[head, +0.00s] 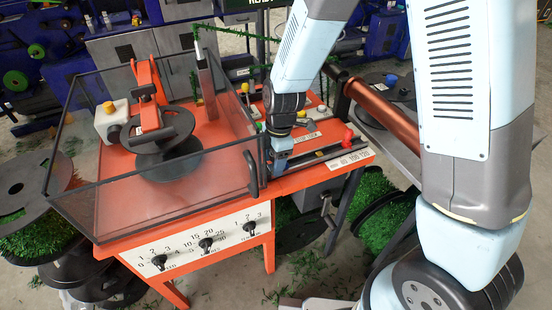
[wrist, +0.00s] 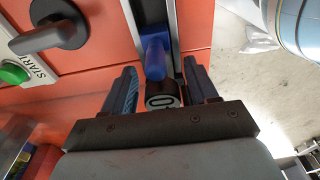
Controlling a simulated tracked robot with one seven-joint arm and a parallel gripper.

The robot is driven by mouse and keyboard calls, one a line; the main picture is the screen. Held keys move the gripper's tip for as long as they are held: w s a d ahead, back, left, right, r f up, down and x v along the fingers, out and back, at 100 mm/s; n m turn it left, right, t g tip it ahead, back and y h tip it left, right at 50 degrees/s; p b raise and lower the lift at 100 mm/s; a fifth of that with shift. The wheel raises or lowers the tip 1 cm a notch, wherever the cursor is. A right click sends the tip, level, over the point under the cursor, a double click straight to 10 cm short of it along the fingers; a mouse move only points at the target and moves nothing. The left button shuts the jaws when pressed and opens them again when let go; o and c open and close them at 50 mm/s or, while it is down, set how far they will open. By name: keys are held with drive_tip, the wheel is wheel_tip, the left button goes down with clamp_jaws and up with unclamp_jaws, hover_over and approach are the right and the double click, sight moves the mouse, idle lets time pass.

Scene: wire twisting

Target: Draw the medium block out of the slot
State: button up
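My gripper (head: 281,158) points down over the right part of the orange machine table, close to the glass guard's right corner. In the wrist view my gripper (wrist: 160,72) is open, with one finger on each side of a blue piece (wrist: 153,57) in a dark slot (wrist: 150,12). A dark round piece (wrist: 162,102) with a pale ring mark sits at the near end, between the fingers. Both appear apart from the fingers. I cannot tell which of them is the medium block. In the head view my gripper hides this spot.
A red knob (head: 348,136) stands by the slots, near a number strip (head: 352,159). The glass guard (head: 150,205) encloses the spool at left. A black knob (wrist: 58,30) and a green start button (wrist: 13,73) lie left of the slot. A copper roller (head: 380,112) is at right.

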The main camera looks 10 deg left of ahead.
clamp_jaws()
drive_tip(key=c, duration=0.6)
unclamp_jaws()
clamp_jaws()
drive_tip(key=shift+r, duration=0.15)
drive_tip(key=shift+r, duration=2.35)
